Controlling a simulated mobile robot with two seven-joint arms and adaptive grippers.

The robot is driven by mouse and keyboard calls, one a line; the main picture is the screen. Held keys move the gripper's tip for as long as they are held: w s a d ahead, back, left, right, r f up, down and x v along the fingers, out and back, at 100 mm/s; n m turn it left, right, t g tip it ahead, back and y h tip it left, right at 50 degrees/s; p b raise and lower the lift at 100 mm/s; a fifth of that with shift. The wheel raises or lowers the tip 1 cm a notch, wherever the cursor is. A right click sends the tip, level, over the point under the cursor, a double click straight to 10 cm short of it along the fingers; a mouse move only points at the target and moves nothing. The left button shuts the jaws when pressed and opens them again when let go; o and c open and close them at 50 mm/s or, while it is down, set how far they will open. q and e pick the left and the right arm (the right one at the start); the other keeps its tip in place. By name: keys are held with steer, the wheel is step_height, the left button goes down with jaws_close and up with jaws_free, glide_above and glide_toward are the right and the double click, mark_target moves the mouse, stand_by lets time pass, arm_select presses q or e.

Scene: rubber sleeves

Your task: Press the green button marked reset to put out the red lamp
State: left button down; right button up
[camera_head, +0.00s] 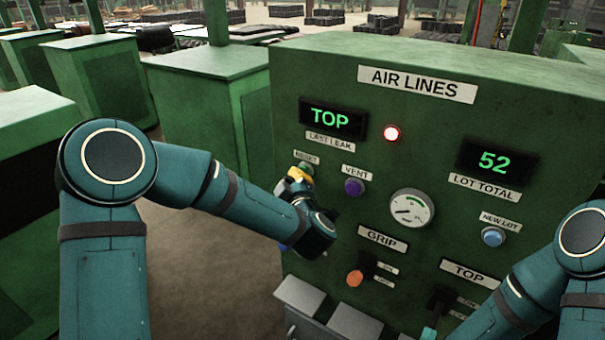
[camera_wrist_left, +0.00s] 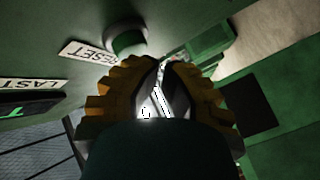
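The green reset button (camera_head: 306,168) is on the upper left of the green panel, under the label RESET, partly hidden by my left gripper (camera_head: 296,175). In the left wrist view the button (camera_wrist_left: 126,40) stands out from the panel beside its label (camera_wrist_left: 88,51). My left gripper (camera_wrist_left: 160,62) has yellow ribbed fingers with their tips together and nothing seen between them. The tips are close to the button; I cannot tell whether they touch. The red lamp (camera_head: 391,133) is lit.
The panel (camera_head: 330,60) also carries a purple VENT button (camera_head: 354,187), a gauge (camera_head: 411,208), a blue NEW LOT button (camera_head: 493,236) and an orange-handled GRIP switch (camera_head: 355,278). Grey bins (camera_head: 352,323) sit below. Green cabinets (camera_head: 205,95) stand at the left.

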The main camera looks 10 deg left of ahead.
arm_select(q)
steer(key=shift+w, duration=0.3)
stand_by(0.8)
steer(key=shift+s, duration=0.1)
steer(key=shift+s+a+b, duration=0.15)
steer(key=shift+s+b, duration=0.25)
steer(key=shift+s, duration=0.25)
steer(key=s, duration=0.1)
steer(key=s+a, duration=0.1)
steer(key=s, duration=0.1)
steer(key=s+b, duration=0.1)
steer(key=shift+s+a, duration=0.35)
stand_by(0.3)
